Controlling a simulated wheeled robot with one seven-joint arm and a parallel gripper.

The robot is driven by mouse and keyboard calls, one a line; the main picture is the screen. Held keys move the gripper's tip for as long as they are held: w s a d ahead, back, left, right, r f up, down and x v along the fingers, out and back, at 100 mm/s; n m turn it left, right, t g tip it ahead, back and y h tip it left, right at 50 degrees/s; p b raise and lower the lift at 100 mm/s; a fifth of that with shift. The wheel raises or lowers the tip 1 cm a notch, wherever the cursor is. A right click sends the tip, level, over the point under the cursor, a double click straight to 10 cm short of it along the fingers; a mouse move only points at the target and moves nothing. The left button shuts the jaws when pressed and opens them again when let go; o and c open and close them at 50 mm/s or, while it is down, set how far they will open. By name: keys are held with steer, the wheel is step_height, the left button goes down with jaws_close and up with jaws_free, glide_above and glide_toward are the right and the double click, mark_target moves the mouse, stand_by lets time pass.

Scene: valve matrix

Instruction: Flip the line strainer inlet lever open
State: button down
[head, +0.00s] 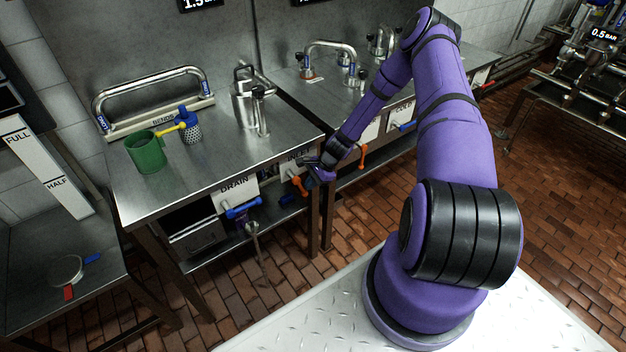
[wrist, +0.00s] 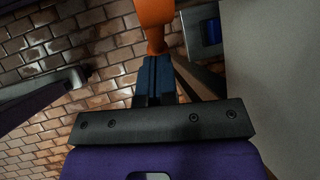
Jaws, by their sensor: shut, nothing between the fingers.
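The line strainer (head: 250,100) is a shiny metal vessel standing on the left steel bench. Below the bench's front edge, the inlet lever (head: 299,186) is orange and hangs beside the partly hidden INLET label (head: 297,158). My gripper (head: 316,165) is just right of and slightly above this lever. In the wrist view, my shut, empty fingers (wrist: 155,78) point at an orange lever part (wrist: 155,22), which lies right at their tips. I cannot tell whether they touch it.
A blue lever (head: 243,208) sits by the DRAIN label (head: 234,187) to the left. Another orange lever (head: 362,156) and a blue lever (head: 403,126) are on the right bench's front. A green mug (head: 146,152) stands on the left bench. Brick floor lies below.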

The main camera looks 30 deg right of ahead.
mark_target(304, 191)
steer(key=shift+s+a+f+y, duration=0.1)
steer(key=shift+a+f+y, duration=0.8)
steer(key=shift+a, duration=0.35)
steer(key=shift+a+f, duration=0.1)
steer(key=shift+s+a, duration=0.1)
steer(key=shift+a, duration=0.25)
steer(key=shift+d+r, duration=0.25)
steer(key=shift+r, duration=0.05)
steer(key=v, duration=1.1)
steer(key=shift+d+f, duration=0.25)
steer(key=shift+d, duration=0.05)
